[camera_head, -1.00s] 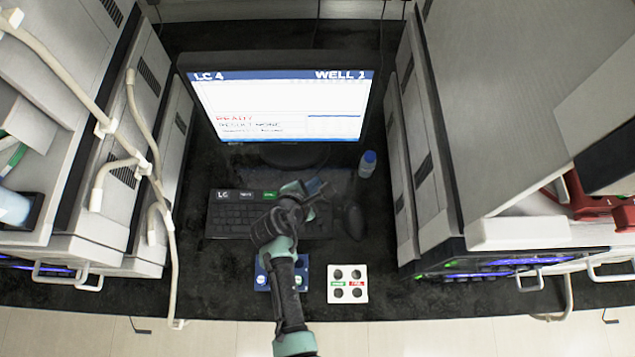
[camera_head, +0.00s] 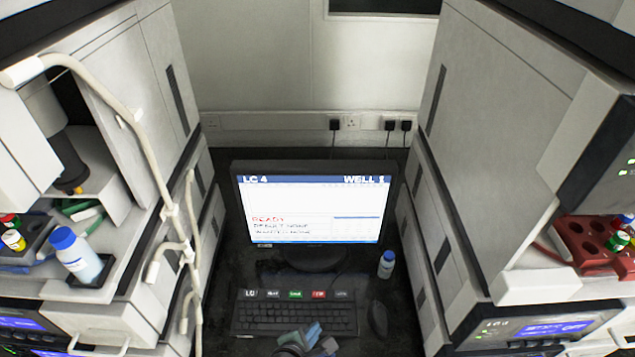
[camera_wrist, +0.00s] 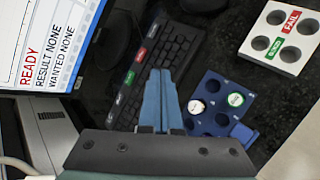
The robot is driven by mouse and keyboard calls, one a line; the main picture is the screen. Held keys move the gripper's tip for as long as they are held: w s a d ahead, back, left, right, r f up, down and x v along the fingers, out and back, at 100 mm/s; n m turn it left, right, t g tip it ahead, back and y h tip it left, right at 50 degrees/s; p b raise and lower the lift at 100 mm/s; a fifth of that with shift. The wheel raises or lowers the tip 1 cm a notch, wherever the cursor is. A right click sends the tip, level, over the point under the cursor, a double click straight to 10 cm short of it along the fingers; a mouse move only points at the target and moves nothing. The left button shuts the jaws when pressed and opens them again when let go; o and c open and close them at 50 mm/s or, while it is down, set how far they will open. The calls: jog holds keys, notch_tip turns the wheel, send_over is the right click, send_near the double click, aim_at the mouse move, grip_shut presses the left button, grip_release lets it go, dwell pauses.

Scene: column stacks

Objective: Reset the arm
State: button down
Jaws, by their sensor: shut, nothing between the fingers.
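My gripper (camera_head: 314,338) shows at the bottom edge of the head view, in front of the keyboard (camera_head: 295,316). In the wrist view its two blue fingers (camera_wrist: 161,76) are together with nothing between them. They lie in the picture between the keyboard (camera_wrist: 158,62) and a blue rack (camera_wrist: 222,86). The rest of my arm is out of the head view.
The monitor (camera_head: 312,210) stands behind the keyboard, with a blue-capped bottle (camera_head: 386,264) and a mouse (camera_head: 377,318) to the right. The blue rack holds two capped vials. Tall instrument stacks flank the bench.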

jog(key=w+r+m+t, duration=0.2)
jog(key=w+r, duration=0.3)
jog(key=r, duration=0.2)
jog(key=w+r+m+t, duration=0.1)
jog(key=w+r+m, duration=0.2)
jog(key=w+r, duration=0.3)
notch_tip(320, 180, up, 26)
jog(key=w+m+t+y, duration=0.2)
jog(key=m+t, duration=0.3)
jog(key=m, duration=0.1)
jog(key=s+r+m+t, duration=0.2)
jog(key=r+m, duration=0.1)
jog(key=r, duration=0.6)
jog(key=s+r+m+t, duration=0.2)
jog(key=s+r+t, duration=0.1)
jog(key=r, duration=0.6)
jog(key=s+d+r+m+t+y, duration=0.1)
jog(key=s+r+m+t, duration=0.4)
jog(key=s+r, duration=1)
notch_tip(320, 180, up, 3)
jog(key=shift+s+m+t+y, duration=0.15)
jog(key=shift+m+t+y, duration=0.15)
jog(key=shift+t, duration=0.1)
jog(key=shift+d, duration=0.1)
jog(key=shift+f, duration=0.15)
